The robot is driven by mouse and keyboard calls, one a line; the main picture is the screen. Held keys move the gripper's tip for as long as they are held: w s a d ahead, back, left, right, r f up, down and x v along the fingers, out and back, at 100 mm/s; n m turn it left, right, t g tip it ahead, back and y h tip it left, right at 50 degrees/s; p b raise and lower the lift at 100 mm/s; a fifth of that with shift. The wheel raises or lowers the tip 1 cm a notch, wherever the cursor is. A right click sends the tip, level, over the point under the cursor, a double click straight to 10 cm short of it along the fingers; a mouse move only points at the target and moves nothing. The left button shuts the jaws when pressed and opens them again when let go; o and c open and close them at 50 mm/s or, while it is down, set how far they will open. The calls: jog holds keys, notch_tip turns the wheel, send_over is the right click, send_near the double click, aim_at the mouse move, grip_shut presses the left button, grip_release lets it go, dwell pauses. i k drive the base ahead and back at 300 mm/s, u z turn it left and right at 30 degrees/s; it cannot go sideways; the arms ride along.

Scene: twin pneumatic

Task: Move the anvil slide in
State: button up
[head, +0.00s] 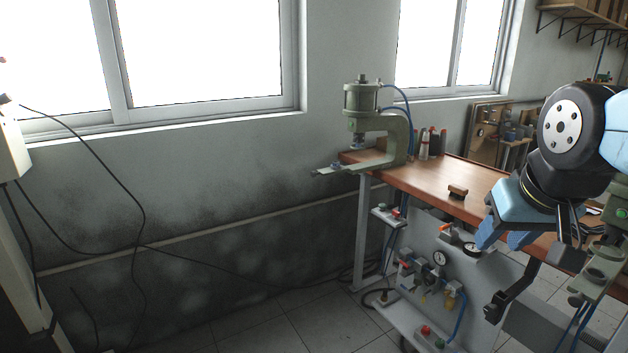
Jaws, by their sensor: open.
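A green C-frame pneumatic press (398,135) stands at the far left end of the wooden bench, with a cylinder on top. A small bluish-grey part sits on the slide, under or near the press head; the exact alignment is unclear. My gripper (503,239) is at the right, in front of the bench, with blue fingers pointing down. It is open and appears empty, well apart from the slide. A second green press (606,262) is partly hidden behind my arm at the right edge.
The wooden bench (425,181) carries a brown brush-like block (458,192) and several bottles near the press. Below it, a grey panel holds gauges (439,258), valves and hoses. A black bracket (510,293) juts out under the bench. The floor at left is open, with cables along the wall.

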aim_at(327, 171)
jog(key=u, duration=0.35)
jog(key=i, duration=0.75)
jog(key=u, duration=0.4)
jog(key=i, duration=1.35)
jog(key=z, duration=0.55)
jog(key=k, duration=0.9)
jog(key=z, duration=0.2)
jog(key=i, duration=0.95)
jog(key=u, duration=0.05)
